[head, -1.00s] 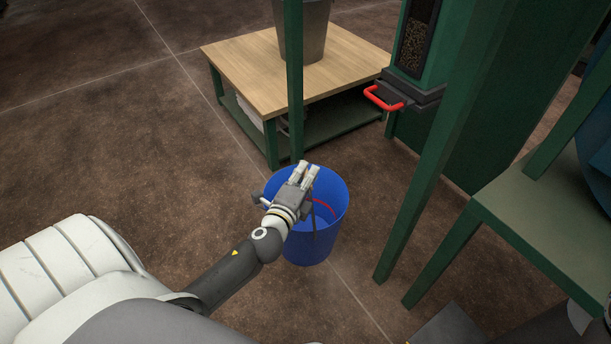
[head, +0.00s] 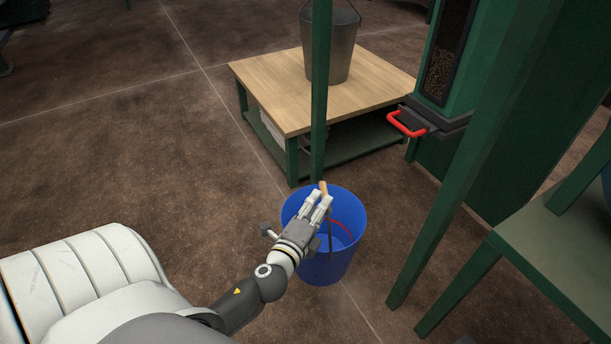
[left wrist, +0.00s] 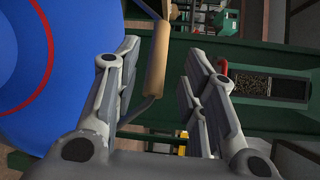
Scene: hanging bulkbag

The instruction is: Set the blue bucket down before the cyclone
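The blue bucket (head: 335,262), with a red line around it, stands upright near the green post; it seems to be on the floor. Its wooden handle grip (left wrist: 157,60) stands raised between the fingers of my left gripper (left wrist: 162,75). The fingers are apart, with a gap on the right side of the grip. In the head view my left gripper (head: 319,200) is over the bucket's near left rim, and the grip's end shows at the fingertips. I cannot tell which part is the cyclone. My right gripper is not in view.
A wooden-topped table (head: 270,85) with a grey metal bucket (head: 330,55) stands behind the green post (head: 319,100). A green machine with a red handle (head: 406,125) and a green-legged stand (head: 550,235) are on the right. The floor at left is clear.

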